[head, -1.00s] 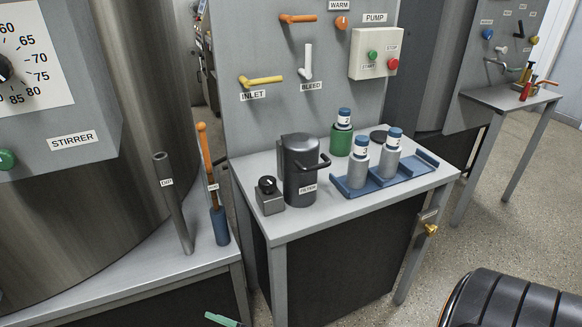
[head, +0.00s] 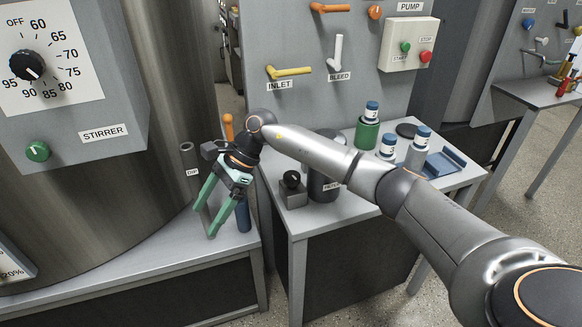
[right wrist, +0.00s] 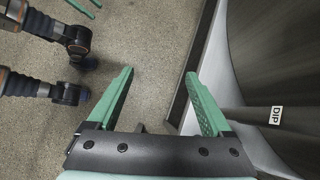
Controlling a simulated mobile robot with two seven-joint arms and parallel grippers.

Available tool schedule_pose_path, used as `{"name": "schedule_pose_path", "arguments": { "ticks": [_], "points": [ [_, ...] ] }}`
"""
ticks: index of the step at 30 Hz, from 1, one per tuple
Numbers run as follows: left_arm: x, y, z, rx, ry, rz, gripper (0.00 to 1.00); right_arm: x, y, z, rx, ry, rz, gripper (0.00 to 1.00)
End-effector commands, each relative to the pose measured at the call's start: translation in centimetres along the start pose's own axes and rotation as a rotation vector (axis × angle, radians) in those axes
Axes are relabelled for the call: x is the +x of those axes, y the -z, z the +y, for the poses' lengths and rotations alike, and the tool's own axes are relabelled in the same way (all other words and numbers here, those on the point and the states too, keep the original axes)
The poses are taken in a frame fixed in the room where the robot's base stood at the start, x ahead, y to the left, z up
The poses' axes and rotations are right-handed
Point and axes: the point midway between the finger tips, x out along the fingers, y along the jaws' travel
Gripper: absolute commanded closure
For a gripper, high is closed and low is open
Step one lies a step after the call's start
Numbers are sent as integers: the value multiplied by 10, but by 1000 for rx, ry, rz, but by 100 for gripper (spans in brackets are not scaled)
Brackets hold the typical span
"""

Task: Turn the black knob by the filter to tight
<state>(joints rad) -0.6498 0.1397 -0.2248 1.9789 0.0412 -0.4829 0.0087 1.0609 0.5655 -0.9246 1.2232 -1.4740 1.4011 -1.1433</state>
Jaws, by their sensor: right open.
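The black knob (head: 291,180) sits on a small grey block at the left front of the bench, beside the dark filter housing (head: 322,185). It has a pale mark whose exact direction is hard to read. The filter is partly hidden behind my right arm. My right gripper (head: 205,221) is open and empty, left of the knob and apart from it, with its green fingers pointing down in front of the dip rod. The right wrist view shows its fingers (right wrist: 165,100) spread over floor. Green pieces at that view's top edge may be my left gripper (right wrist: 85,7).
The dip rod (head: 190,170) and a blue holder (head: 243,217) stand on the left ledge, close to my right gripper. A blue tray (head: 445,163) with grey bottles and a green bottle (head: 367,132) are behind my arm. Valve handles line the upright panel.

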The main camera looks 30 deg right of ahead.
Motion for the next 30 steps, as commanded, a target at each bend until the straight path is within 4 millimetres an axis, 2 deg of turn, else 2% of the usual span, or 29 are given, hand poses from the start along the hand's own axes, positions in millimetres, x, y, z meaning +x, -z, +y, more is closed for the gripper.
{"name": "schedule_pose_path", "arguments": {
  "ticks": [1, 3, 6, 9, 12, 14, 17, 30],
  "points": [
    [-3, 3, 0, -1, 1, 0, 50, -38, 15, -12, -50, 13, 126, 16],
    [-5, 5, 0, -2, 2, 1, 50, -83, 39, -20, -98, 6, 292, 16],
    [-6, 7, 0, -2, 2, 1, 50, -146, 64, -24, -120, -15, 483, 16],
    [-7, 7, 0, -3, 3, 1, 50, -195, 79, -21, -114, -39, 610, 16],
    [-7, 6, 0, -3, 4, -1, 50, -222, 86, -16, -103, -57, 676, 16],
    [-7, 5, 0, -3, 4, -3, 50, -229, 89, -15, -99, -63, 696, 16],
    [-6, 3, 0, -3, 4, -5, 50, -226, 95, -13, -97, -69, 703, 16],
    [-4, 4, 2, -4, -3, -1, 50, -162, 147, -11, -97, -68, 699, 16]
  ]
}}
